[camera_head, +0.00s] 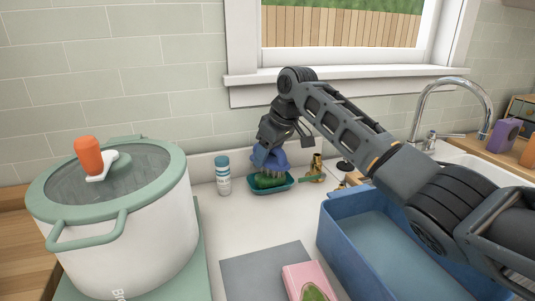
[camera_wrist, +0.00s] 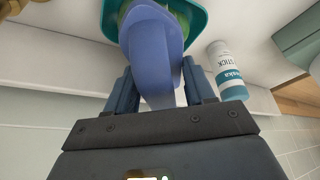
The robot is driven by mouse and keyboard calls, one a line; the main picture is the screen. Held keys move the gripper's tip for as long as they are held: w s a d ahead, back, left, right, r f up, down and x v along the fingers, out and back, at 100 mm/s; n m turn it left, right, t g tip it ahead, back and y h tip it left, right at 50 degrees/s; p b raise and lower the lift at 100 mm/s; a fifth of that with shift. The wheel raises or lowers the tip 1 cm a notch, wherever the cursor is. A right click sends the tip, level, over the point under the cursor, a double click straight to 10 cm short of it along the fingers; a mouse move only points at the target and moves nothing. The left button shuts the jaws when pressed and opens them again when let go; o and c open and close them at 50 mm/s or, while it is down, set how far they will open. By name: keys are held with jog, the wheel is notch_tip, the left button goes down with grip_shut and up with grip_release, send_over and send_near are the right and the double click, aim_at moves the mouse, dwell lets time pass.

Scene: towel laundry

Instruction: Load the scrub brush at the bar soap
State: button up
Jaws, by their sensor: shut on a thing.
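My gripper (camera_head: 275,143) is over the back of the counter, pointing down. It is shut on the blue-purple scrub brush (camera_head: 266,158). In the wrist view the brush (camera_wrist: 155,45) sits between the two fingers (camera_wrist: 160,88). The green bar soap (camera_head: 268,181) lies in a teal dish (camera_head: 284,187) right under the brush. The brush's lower side is at or just above the soap; I cannot tell whether they touch. In the wrist view the brush hides most of the soap, and the teal dish (camera_wrist: 110,18) shows around it.
A white bottle with a blue cap (camera_head: 223,176) stands close left of the dish. Brass fittings (camera_head: 316,168) are close right. A large pot (camera_head: 125,225) fills the left, a blue basin (camera_head: 335,232) the right. A grey mat (camera_head: 255,275) and pink item (camera_head: 293,277) lie in front.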

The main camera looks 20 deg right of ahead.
jog(key=shift+f, duration=0.65)
dwell(2.3)
jog(key=shift+r+p, duration=0.1)
jog(key=shift+p, duration=0.3)
jog(key=shift+r+p, duration=2.95)
jog(key=shift+r, duration=0.55)
